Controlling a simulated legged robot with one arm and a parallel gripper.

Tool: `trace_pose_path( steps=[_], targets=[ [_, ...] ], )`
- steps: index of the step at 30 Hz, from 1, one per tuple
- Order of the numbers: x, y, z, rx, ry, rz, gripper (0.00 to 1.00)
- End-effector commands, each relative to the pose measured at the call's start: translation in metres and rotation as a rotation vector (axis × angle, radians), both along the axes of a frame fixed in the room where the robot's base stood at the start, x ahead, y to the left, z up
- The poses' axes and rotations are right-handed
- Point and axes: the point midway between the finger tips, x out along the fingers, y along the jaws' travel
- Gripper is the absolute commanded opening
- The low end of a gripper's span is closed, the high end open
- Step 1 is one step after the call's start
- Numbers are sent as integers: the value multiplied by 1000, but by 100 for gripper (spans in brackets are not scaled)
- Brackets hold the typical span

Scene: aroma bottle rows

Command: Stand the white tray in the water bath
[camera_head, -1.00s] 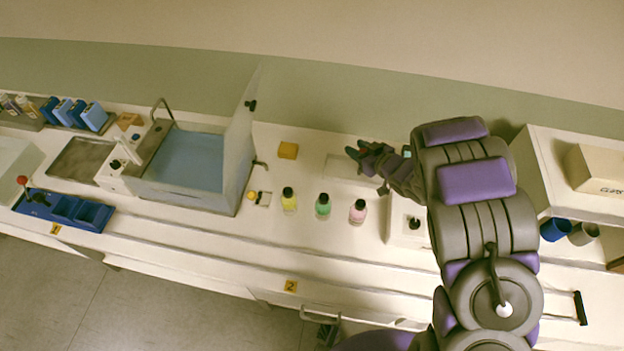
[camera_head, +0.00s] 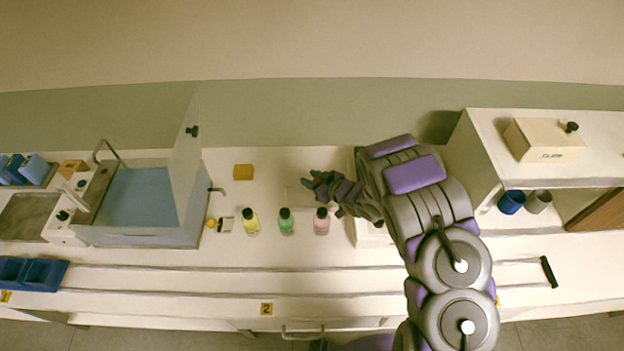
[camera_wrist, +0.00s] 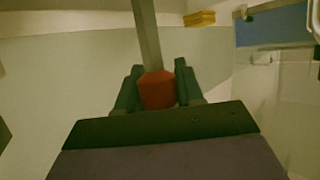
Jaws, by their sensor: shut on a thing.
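The white tray (camera_head: 294,197) shows as a pale, low shape on the white counter behind the bottles, partly hidden by my arm. My gripper (camera_head: 316,182) is over its right part. In the wrist view my gripper (camera_wrist: 156,92) is shut on a red grip (camera_wrist: 157,89) at the end of a grey rod (camera_wrist: 147,38). It looks like the tray's handle, but the join is hidden. I cannot tell if the tray is lifted. The water bath (camera_head: 135,237) stands to the left with blue water in it and its clear lid (camera_head: 187,150) raised on its right side.
Yellow (camera_head: 250,222), green (camera_head: 286,223) and pink (camera_head: 321,223) bottles stand in front of the tray. An orange block (camera_head: 243,172) lies near the wall, between bath and tray. A shelf unit (camera_head: 490,140) stands at right. A blue rack (camera_head: 33,273) is at front left.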

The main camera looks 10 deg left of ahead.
Motion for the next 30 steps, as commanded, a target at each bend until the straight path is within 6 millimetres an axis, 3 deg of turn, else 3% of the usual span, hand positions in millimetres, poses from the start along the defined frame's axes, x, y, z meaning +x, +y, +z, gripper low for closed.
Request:
trace_pose_path(
  steps=[6,7,14,24,30],
  targets=[
    [0,2,-2,-1,0,0,0],
    [0,2,-2,-2,0,0,39],
    [0,-1,-1,1,0,0,61],
    [0,-1,2,-2,-1,-1,62],
    [-14,-25,13,-6,1,-3,62]
  ],
)
